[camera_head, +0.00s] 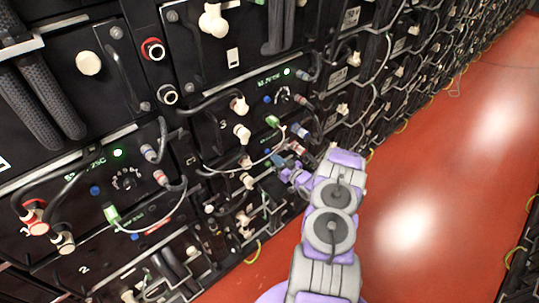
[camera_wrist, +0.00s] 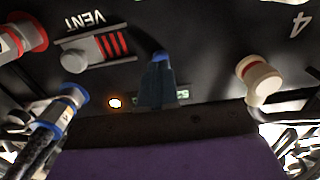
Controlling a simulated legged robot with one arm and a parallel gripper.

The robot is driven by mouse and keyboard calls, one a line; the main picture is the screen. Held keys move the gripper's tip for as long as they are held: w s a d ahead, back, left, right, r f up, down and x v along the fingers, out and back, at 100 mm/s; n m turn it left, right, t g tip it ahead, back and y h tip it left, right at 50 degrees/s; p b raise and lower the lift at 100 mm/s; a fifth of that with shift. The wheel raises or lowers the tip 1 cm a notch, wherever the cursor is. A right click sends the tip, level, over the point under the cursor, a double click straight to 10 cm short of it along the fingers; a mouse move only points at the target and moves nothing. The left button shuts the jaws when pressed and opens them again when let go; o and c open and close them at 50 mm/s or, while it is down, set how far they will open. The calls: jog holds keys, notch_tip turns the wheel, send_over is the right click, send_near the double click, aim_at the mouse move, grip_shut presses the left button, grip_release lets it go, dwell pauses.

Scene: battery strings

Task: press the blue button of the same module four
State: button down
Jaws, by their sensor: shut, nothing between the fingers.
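My gripper (camera_wrist: 157,62) is a shut, dark blue shape in front of the panel's middle and holds nothing. I cannot make out the blue button apart from it; it may be hidden behind the fingers. A small green display (camera_wrist: 182,95) is partly covered by the gripper. In the head view my gripper (camera_head: 280,163) is close to the lower rack; contact cannot be told.
In the wrist view, a grey vent knob (camera_wrist: 80,55), a cream connector (camera_wrist: 262,80) and a blue-ringed cable plug (camera_wrist: 50,110) stick out nearby. A lit lamp (camera_wrist: 115,103) glows left of the fingers. Cables loop across the racks; the red floor (camera_head: 450,170) is open at right.

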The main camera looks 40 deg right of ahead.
jog(key=shift+w+a, duration=0.1)
jog(key=shift+w, duration=1.25)
dwell(0.4)
jog(key=s+p, duration=0.4)
jog(key=s, duration=0.4)
jog(key=shift+d+p, duration=0.3)
jog(key=shift+d, duration=0.05)
jog(key=shift+s, duration=0.1)
dwell(0.7)
